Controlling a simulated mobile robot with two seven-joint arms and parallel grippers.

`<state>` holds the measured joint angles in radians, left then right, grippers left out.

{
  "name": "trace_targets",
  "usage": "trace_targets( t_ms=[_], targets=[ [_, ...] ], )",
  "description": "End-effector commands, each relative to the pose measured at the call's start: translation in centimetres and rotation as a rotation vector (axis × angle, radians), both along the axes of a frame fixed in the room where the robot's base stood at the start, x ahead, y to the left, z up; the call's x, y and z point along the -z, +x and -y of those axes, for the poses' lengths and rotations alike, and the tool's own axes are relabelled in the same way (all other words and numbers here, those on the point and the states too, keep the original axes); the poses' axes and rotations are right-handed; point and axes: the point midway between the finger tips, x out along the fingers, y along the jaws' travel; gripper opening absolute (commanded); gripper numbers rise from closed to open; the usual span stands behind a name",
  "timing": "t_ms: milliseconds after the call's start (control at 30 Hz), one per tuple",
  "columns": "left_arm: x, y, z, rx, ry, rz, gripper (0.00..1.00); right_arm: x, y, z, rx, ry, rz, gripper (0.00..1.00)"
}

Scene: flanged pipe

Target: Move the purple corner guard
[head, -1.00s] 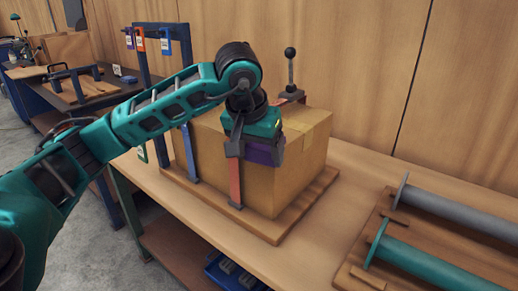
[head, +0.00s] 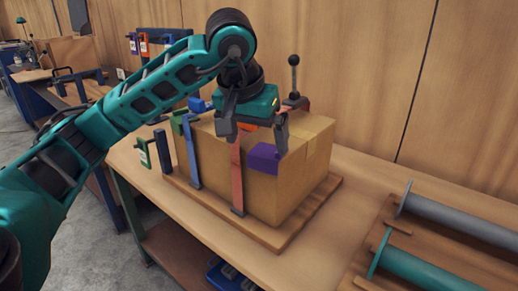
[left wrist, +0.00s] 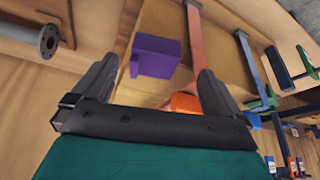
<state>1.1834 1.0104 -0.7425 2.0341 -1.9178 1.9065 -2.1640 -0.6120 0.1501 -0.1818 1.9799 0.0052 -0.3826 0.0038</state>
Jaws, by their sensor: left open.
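The purple corner guard (head: 264,158) sits on the near top edge of the cardboard box (head: 262,195), right of the orange strap (head: 236,180). It also shows in the left wrist view (left wrist: 157,56), between the fingers and apart from them. My left gripper (head: 253,143) is open and empty, above and a little left of the guard in the head view. An orange guard (left wrist: 186,102) shows near the strap, partly hidden behind the gripper. My right gripper is not in view.
The box stands on a wooden board on the bench. A blue strap (head: 191,155) and a green guard (head: 180,123) are at its left. A lever (head: 294,78) rises behind the box. Pipes (head: 425,270) lie at the right. Bare bench lies between them and the board.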

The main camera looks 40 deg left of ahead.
Motion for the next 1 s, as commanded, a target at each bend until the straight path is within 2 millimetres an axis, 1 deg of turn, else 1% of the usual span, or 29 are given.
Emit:
trace_targets(
  t_ms=[33,200,300,400,533,733,867,967,1000],
  targets=[
    [-1.4,-0.4,0.1,0.001,-0.001,0.006,1.00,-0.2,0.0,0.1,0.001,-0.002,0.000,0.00],
    [-4.3,-1.7,0.4,0.000,0.000,0.004,1.00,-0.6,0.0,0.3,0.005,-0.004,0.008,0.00],
    [-5.4,-2.2,0.5,0.001,0.001,0.002,1.00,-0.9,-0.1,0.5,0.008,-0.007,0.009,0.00],
    [-6.0,-2.5,0.5,0.000,0.000,0.002,1.00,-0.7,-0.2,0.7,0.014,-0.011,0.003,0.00],
    [-6.1,-2.6,0.6,0.000,0.000,-0.001,1.00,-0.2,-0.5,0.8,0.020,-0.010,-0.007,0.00],
    [-6.1,-2.6,0.6,0.000,0.000,-0.001,1.00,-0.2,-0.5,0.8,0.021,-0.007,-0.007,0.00],
    [-5.8,-2.5,1.1,0.004,-0.024,-0.002,0.89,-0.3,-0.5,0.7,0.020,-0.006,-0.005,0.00],
    [-5.0,-2.0,3.1,0.012,-0.128,-0.006,0.79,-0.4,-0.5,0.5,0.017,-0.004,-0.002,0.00],
    [-4.5,-1.8,4.5,0.013,-0.199,-0.011,0.75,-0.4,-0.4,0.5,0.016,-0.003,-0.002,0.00]
  ],
)
